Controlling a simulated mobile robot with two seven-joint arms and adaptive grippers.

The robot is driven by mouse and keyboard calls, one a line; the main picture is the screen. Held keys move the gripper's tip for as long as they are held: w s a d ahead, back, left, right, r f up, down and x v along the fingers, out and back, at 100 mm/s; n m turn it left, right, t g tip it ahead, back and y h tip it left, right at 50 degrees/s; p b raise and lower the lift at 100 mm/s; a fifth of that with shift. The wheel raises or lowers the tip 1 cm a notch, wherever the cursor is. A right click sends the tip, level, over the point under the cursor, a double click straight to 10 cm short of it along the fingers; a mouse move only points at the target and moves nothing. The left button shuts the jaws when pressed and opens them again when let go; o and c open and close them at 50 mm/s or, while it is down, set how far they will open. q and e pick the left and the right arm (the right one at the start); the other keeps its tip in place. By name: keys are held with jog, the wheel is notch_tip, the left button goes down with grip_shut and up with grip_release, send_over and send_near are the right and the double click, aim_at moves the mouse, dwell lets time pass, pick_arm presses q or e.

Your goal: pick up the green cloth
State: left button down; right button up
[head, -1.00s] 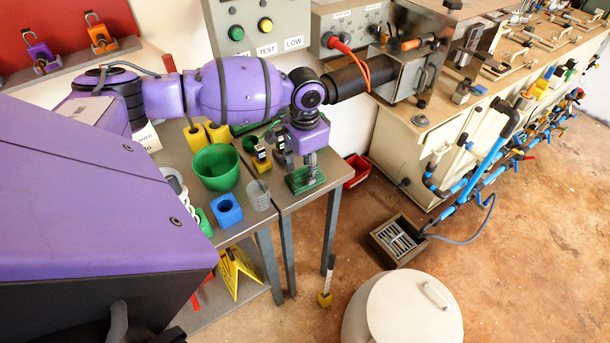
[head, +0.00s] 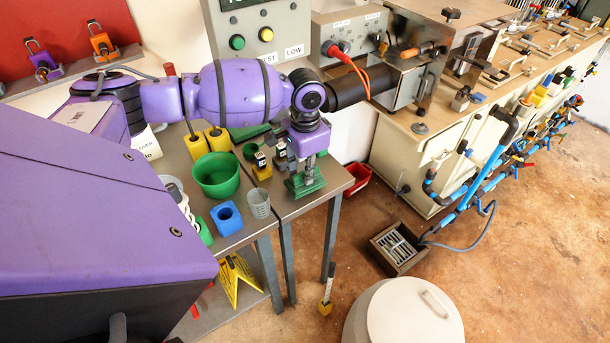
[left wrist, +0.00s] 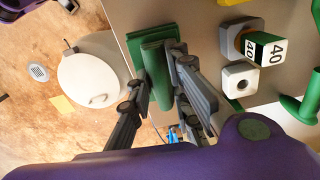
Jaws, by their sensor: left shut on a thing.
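The green cloth (head: 305,184) is a folded dark green piece at the right front corner of the grey metal table. My left gripper (head: 308,170) points down onto it from above. In the left wrist view the cloth (left wrist: 151,60) has a raised fold, and the fingers of my left gripper (left wrist: 160,85) are on both sides of this fold, shut on it. The rest of the cloth lies flat beside the fold, near the table edge. I cannot tell if any of it is clear of the table. My right gripper is not in view.
On the table (head: 265,213) stand a green bowl (head: 216,175), a blue block with a hole (head: 227,217), a clear cup (head: 258,204) and small labelled blocks (head: 261,166). A white lidded bin (head: 405,315) and a floor drain (head: 398,247) are on the floor.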

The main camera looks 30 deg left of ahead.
pick_arm(q)
jog(key=s+d+r+p, duration=0.1)
jog(key=s+d+r, duration=0.1)
jog(key=s+r, duration=0.3)
jog(key=s+d+r, duration=0.2)
jog(key=s+r, duration=0.4)
jog(key=s, duration=0.2)
jog(key=shift+s+d+r+p, duration=0.2)
jog(key=shift+d+p, duration=0.1)
jog(key=shift+p, duration=0.1)
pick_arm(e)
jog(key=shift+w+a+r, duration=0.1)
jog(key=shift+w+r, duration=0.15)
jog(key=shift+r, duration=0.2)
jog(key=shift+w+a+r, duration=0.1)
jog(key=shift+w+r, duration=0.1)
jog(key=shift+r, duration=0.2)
